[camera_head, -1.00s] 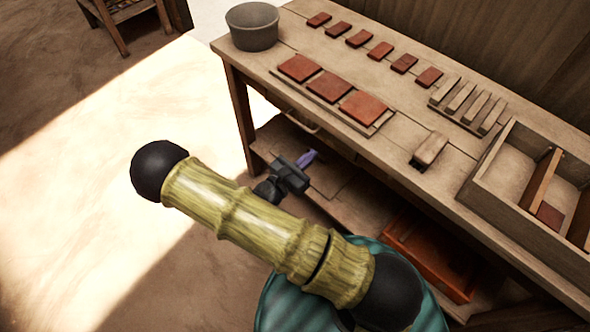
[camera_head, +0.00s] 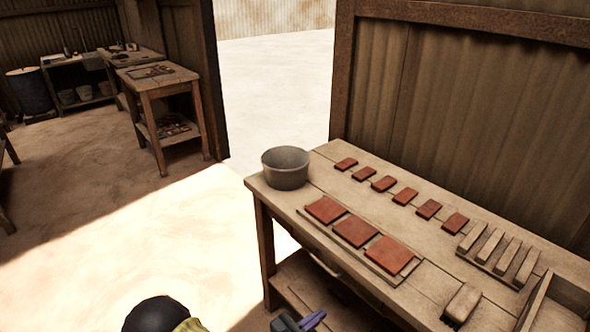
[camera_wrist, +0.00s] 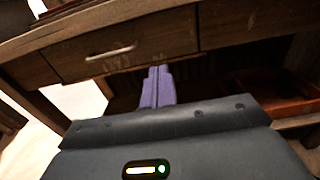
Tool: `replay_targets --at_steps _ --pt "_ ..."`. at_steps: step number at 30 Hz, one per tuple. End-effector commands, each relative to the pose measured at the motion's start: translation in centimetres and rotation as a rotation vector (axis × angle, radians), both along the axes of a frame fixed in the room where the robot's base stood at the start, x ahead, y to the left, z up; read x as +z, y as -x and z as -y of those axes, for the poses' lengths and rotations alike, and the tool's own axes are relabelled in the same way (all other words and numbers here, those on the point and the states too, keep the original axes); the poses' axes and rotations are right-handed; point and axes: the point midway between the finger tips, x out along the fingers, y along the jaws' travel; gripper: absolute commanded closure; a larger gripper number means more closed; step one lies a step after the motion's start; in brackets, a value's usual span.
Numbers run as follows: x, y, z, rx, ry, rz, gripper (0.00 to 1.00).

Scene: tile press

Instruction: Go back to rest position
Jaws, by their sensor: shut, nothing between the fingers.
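My gripper (camera_wrist: 158,72) shows in the wrist view with its two purple fingers together and nothing between them. It points toward the front of the wooden workbench (camera_wrist: 190,35), below and beside a drawer with a metal handle. In the head view only the tip of my gripper (camera_head: 314,319) shows at the bottom edge, in front of the bench (camera_head: 262,196) and below its top. The rest of my arm is mostly out of view there.
On the bench stand a grey bucket (camera_head: 286,168), three large red tiles (camera_head: 355,231) on a board, several small tiles (camera_head: 404,196), a slatted rack (camera_head: 498,252), a brush-like block (camera_head: 462,303) and a wooden box (camera_head: 537,300). Open floor (camera_head: 120,240) lies to the left.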

Motion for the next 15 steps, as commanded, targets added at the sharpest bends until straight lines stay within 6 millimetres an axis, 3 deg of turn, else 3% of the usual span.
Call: replay_targets --at_steps 7,15 --pt "1.1 1.5 2.9 -0.205 -0.147 0.004 1.00" --pt "2.7 5.8 6.7 -0.640 -0.509 0.052 1.00"
